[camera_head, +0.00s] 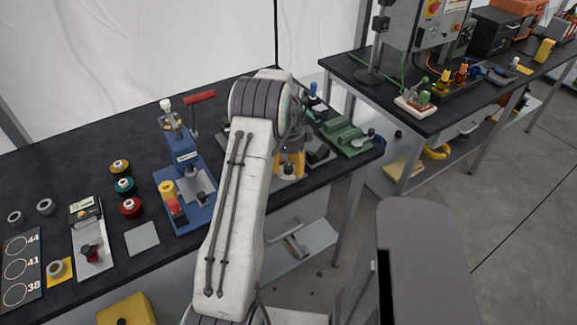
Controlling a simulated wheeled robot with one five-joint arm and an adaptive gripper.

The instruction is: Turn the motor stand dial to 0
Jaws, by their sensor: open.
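I cannot clearly make out the motor stand dial. A yellow-orange stand (291,166) on the black bench is partly covered by my arm, and I cannot tell if it is the motor stand. My pale arm rises through the middle of the view and bends over the bench. The parts beyond its elbow are mostly hidden behind it, above and near the yellow-orange stand. I cannot make out my gripper's fingers or whether they touch anything.
A blue press (193,190) with a red handle, several thread spools (124,186) and a plate with a red knob (91,251) stand left of my arm.

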